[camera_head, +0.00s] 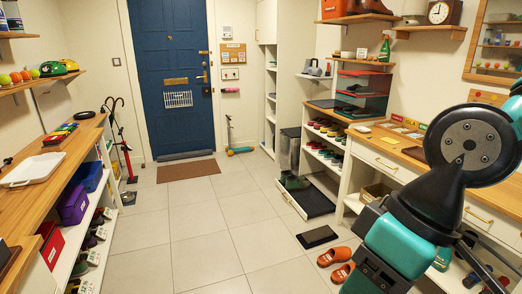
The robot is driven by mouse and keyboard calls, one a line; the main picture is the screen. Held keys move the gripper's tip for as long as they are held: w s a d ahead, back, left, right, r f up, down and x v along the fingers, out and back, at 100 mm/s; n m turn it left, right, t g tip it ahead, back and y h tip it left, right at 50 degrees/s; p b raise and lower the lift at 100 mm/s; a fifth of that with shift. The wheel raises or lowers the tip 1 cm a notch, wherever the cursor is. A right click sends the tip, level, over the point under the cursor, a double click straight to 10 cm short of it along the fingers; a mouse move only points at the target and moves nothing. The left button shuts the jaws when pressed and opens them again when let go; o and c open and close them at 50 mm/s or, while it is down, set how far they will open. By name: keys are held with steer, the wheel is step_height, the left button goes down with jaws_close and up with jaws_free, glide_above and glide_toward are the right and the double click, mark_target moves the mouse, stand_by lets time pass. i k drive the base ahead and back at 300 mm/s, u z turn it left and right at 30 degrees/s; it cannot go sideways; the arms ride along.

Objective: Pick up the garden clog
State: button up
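A pair of orange clog-like shoes lies on the floor tiles at the lower middle right: one orange shoe (333,257) behind and the other (342,273) nearer, partly cut off by my arm. Green footwear (296,182) stands at the back end of a dark floor tray. I cannot tell which of these is the garden clog. My teal and black arm fills the right side, apart from the shoes. Dark thin parts at the lower right may belong to my gripper; its fingertips are not clear, and no held object can be made out.
A black mat (317,237) lies behind the orange shoes, and the tray (314,203) sits farther back. Shoe shelves and drawers (395,170) line the right; a wooden counter (50,165) with cubbies lines the left.

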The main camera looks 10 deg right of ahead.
mark_target(335, 254)
steer(key=i, duration=2.85)
steer(key=z, duration=1.45)
steer(key=i, duration=0.5)
steer(key=u, duration=0.05)
